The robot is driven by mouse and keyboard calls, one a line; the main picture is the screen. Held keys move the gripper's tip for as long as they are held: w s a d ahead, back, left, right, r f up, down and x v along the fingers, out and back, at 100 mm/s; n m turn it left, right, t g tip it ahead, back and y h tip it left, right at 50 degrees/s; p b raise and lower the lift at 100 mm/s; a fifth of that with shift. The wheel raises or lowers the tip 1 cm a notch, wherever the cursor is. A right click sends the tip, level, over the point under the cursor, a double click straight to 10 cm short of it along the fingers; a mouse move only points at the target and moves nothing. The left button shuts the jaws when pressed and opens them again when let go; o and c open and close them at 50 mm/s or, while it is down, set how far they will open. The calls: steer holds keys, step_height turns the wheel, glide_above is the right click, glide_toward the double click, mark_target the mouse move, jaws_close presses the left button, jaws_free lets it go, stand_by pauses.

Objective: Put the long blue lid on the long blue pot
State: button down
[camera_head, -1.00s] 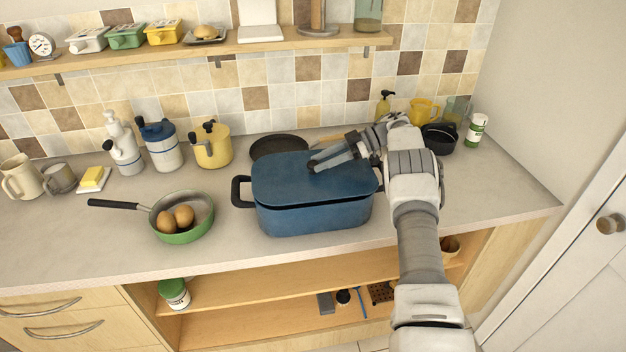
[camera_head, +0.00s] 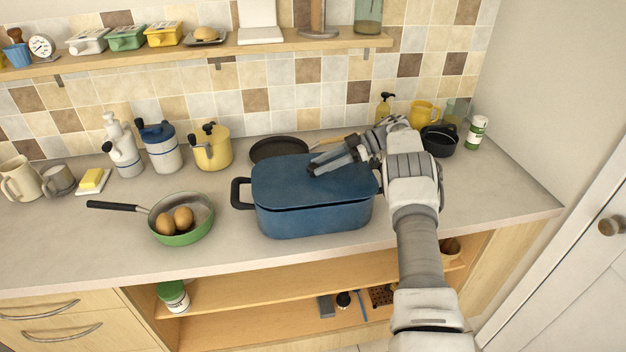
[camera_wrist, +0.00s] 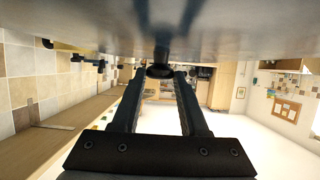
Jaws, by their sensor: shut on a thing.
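The long blue pot (camera_head: 315,221) stands on the counter with a black handle showing at its left end. The long blue lid (camera_head: 282,178) lies over the pot's top, with a thin dark gap along the front edge. My gripper (camera_head: 314,170) reaches in from the right over the lid's top and is shut on the lid's knob, which the fingers hide in the head view. In the wrist view the dark knob (camera_wrist: 160,71) sits between the tips of my fingers, below the lid's glossy surface (camera_wrist: 90,25). Whether the lid is fully seated is unclear.
A green pan (camera_head: 182,237) with eggs stands left of the pot. A dark flat pan (camera_head: 279,149) lies behind it. A black pot (camera_head: 439,140) stands at the right rear. The counter in front is narrow but clear.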

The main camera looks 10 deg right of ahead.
steer(key=shift+f+b, duration=0.5)
steer(key=shift+f, duration=0.1)
stand_by(0.8)
steer(key=shift+c, duration=1.8)
jaws_free()
steer(key=shift+o, duration=0.2)
steer(key=shift+f, duration=0.1)
steer(key=shift+o, duration=1.4)
steer(key=shift+d+r, duration=0.1)
steer(key=shift+r, duration=0.1)
